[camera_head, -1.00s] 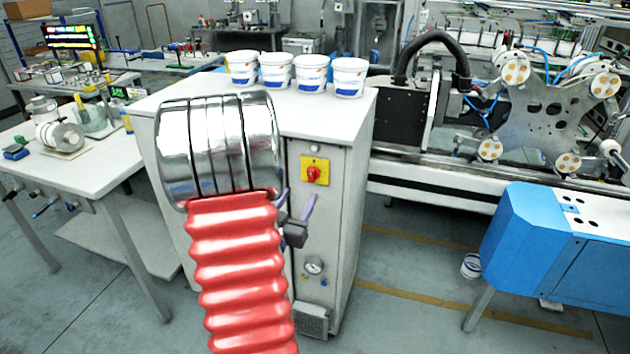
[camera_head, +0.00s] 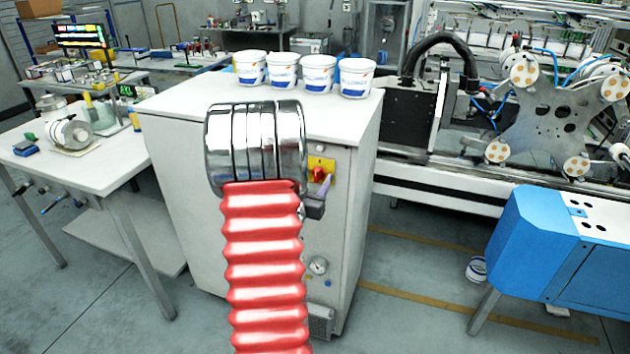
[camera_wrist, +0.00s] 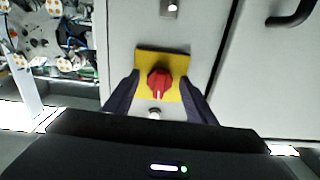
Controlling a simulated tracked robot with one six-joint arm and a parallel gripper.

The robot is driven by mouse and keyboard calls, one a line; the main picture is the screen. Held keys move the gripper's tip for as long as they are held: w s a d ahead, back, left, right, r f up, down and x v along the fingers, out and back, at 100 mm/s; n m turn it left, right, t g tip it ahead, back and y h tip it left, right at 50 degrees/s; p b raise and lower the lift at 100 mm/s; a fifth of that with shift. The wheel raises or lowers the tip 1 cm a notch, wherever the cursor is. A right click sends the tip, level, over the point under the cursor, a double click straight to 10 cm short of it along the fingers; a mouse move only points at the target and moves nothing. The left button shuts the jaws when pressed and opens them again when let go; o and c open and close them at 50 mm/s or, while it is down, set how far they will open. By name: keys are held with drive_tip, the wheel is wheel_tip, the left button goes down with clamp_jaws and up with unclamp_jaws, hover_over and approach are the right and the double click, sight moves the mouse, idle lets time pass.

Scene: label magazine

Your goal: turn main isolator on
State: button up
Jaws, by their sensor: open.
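The main isolator is a red rotary knob (camera_wrist: 159,82) on a yellow plate (camera_wrist: 174,57), on the front of a grey cabinet (camera_head: 345,215). In the head view the knob (camera_head: 318,173) is partly hidden by my gripper (camera_head: 322,187). In the wrist view my gripper (camera_wrist: 160,80) is open, with one dark finger on each side of the knob and plate. The knob sits between the fingertips with a gap on both sides. A white mark on the knob points toward the bottom of the wrist view. I cannot tell the exact depth of the fingertips.
Several white tubs (camera_head: 318,72) stand on the cabinet top. A small round gauge (camera_head: 318,266) is lower on the cabinet front. A white table (camera_head: 90,165) stands at left, a blue machine housing (camera_head: 560,240) at right.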

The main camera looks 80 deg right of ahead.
drive_tip(key=shift+c, duration=0.2)
drive_tip(key=c, duration=0.9)
drive_tip(key=shift+a, duration=0.2)
drive_tip(key=shift+c, duration=0.5)
drive_tip(key=shift+d, duration=0.1)
